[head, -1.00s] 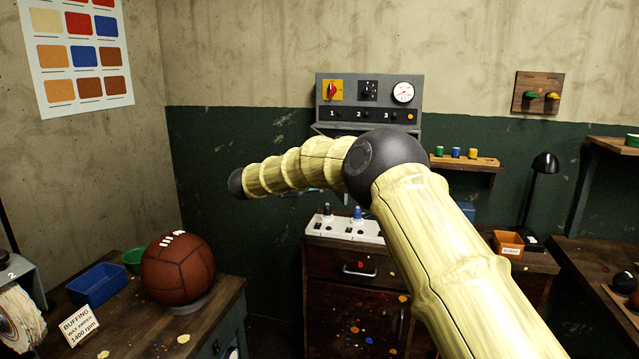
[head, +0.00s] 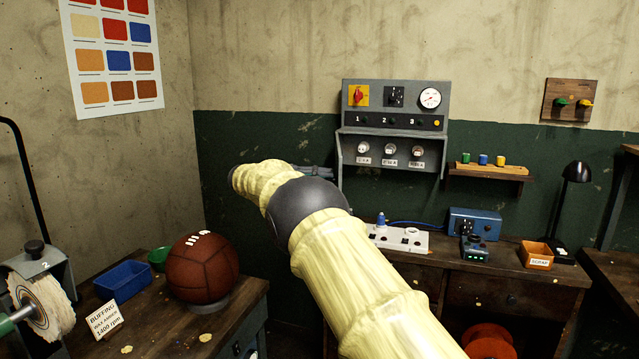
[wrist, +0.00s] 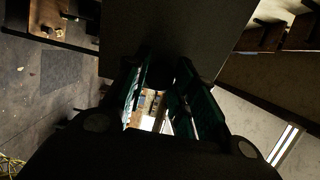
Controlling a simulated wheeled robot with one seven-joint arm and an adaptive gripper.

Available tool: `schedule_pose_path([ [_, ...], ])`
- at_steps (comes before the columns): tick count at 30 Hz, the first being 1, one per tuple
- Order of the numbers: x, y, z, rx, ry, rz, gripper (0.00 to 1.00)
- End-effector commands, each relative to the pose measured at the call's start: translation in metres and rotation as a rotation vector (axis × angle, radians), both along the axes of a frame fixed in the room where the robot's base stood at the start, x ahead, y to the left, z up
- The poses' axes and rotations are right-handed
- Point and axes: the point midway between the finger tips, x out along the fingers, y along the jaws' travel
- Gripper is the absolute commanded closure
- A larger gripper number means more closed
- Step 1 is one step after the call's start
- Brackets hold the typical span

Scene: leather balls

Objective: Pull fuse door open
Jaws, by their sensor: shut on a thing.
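The grey fuse box (head: 391,169) hangs on the wall under the control panel. Its front stands open and a row of three fuses (head: 390,151) shows inside. My gripper (head: 326,172) is at the left edge of this box, mostly behind my arm. In the wrist view, its green-sided fingers (wrist: 158,105) point away, with a narrow bright gap between them. A broad flat plate (wrist: 170,42) fills the top of that view, close to the fingers; it looks like the fuse door. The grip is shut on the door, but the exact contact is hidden.
Below the box, a workbench holds a white socket strip (head: 400,240), a blue box (head: 475,222) and an orange scrap bin (head: 537,254). A small shelf (head: 488,171) is on the right. A brown ball (head: 204,268) sits on the left bench.

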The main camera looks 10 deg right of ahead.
Motion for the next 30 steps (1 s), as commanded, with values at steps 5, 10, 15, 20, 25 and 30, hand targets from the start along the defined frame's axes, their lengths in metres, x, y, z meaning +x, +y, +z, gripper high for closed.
schedule_pose_path([
  [5, 0.0005, -0.0046, 0.0001, -0.002, -0.002, -0.029, 1.00],
  [10, 0.0004, -0.0058, 0.0001, -0.001, 0.000, -0.042, 1.00],
  [15, 0.0004, -0.0057, -0.0003, -0.001, 0.000, -0.045, 1.00],
  [20, 0.0004, -0.0053, -0.0007, 0.000, 0.001, -0.045, 1.00],
  [25, 0.0004, -0.0048, -0.0012, 0.000, 0.002, -0.045, 0.65],
  [30, 0.0005, -0.0048, -0.0010, 0.000, 0.001, -0.044, 0.51],
])
